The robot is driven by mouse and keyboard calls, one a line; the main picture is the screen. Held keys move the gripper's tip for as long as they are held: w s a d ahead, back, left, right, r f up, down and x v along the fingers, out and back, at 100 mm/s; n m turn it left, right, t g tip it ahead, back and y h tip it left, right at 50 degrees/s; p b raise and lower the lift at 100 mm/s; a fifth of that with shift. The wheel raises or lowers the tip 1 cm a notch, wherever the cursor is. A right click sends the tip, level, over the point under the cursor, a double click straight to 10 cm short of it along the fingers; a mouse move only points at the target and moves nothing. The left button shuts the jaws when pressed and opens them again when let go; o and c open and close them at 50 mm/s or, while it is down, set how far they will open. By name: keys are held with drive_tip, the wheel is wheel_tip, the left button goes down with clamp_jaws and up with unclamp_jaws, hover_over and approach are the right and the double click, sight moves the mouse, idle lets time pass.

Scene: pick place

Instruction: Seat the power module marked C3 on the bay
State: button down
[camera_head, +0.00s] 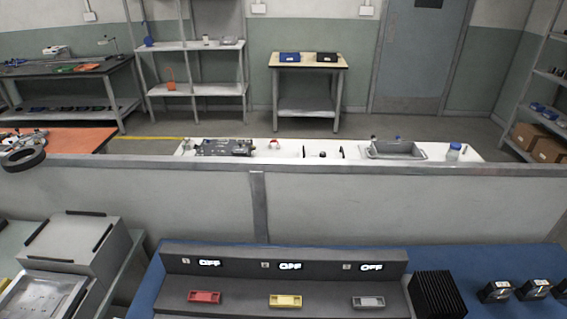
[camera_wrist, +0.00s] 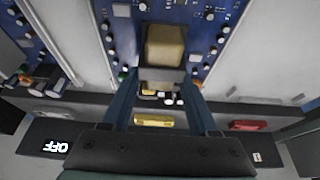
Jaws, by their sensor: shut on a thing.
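In the wrist view my gripper (camera_wrist: 160,82) is shut on a small block with a tan top and a grey end, which I take to be the power module (camera_wrist: 164,47). No C3 marking is legible on it. The bay (camera_head: 283,262) is a dark console with three OFF displays above a red, a yellow and a grey slot piece. Its yellow piece (camera_wrist: 153,121) shows between my fingers in the wrist view, and its red piece (camera_wrist: 248,125) shows to the right. I cannot tell the block's height over the bay. The head view does not show my gripper.
Black boxes with pale labels (camera_head: 494,292) stand on the blue mat (camera_head: 459,262) at the right, beside a finned black block (camera_head: 437,295). A grey box (camera_head: 75,248) stands at the left. A low grey partition (camera_head: 330,205) runs behind the bay.

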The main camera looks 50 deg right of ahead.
drive_tip(key=shift+w+d+r, duration=0.1)
drive_tip(key=shift+r, duration=0.05)
drive_tip(key=shift+c, duration=0.4)
unclamp_jaws()
drive_tip(key=shift+s+f, duration=0.2)
drive_tip(key=shift+f, duration=0.05)
drive_tip(key=shift+c, duration=1.8)
drive_tip(key=shift+r, duration=0.1)
drive_tip(key=shift+w+r, duration=0.1)
wheel_tip(320, 180, up, 7)
drive_tip(key=p, duration=0.7)
